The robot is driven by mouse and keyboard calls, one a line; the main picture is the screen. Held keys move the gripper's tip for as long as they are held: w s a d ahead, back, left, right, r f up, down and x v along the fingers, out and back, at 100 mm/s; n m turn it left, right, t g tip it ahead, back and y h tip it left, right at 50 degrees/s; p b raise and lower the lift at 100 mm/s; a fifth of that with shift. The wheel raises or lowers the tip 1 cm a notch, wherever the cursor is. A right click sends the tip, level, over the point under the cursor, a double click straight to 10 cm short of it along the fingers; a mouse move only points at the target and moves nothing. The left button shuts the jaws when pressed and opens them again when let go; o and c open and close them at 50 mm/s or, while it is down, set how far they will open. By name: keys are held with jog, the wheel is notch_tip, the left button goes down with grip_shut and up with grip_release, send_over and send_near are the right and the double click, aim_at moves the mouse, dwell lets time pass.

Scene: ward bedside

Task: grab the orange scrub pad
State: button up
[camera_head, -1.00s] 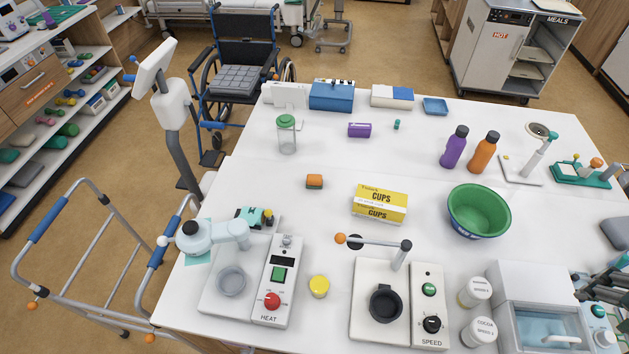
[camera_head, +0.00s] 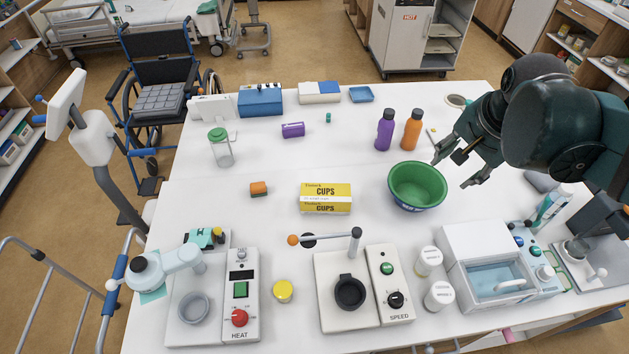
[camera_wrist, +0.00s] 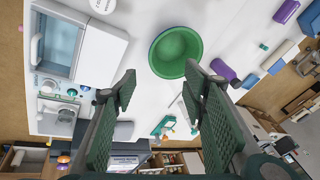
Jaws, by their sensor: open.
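The orange scrub pad (camera_head: 259,188) is a small block with an orange top and a darker underside. It lies on the white table, left of the yellow cups box, in the head view. I cannot make it out in the wrist view. My gripper (camera_head: 452,168) is open and empty above the right side of the table, just right of the green bowl, far to the right of the pad. In the wrist view my two gripper fingers (camera_wrist: 165,95) are spread wide with nothing between them.
Between gripper and pad stand the green bowl (camera_head: 417,184) and the yellow cups box (camera_head: 326,197). Purple (camera_head: 385,130) and orange (camera_head: 412,130) bottles stand behind the bowl. The heater (camera_head: 240,290) is in front of the pad. The table around the pad is clear.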

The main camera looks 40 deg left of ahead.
jog(key=a+f+m+g, duration=0.1)
jog(key=a+f, duration=0.2)
jog(key=a, duration=1.1)
jog(key=m+g+h+p, duration=0.2)
jog(key=m+g, duration=0.1)
send_over(258, 185)
jog(key=f, duration=1.9)
jog(key=shift+w+d, duration=0.15)
jog(key=shift+w, duration=0.05)
jog(key=shift+s+f+m, duration=0.1)
jog(key=shift+s+m, duration=0.15)
jog(key=shift+m, duration=0.05)
jog(key=shift+f, duration=0.1)
jog(key=shift+f, duration=1.2)
jog(key=shift+f, duration=0.1)
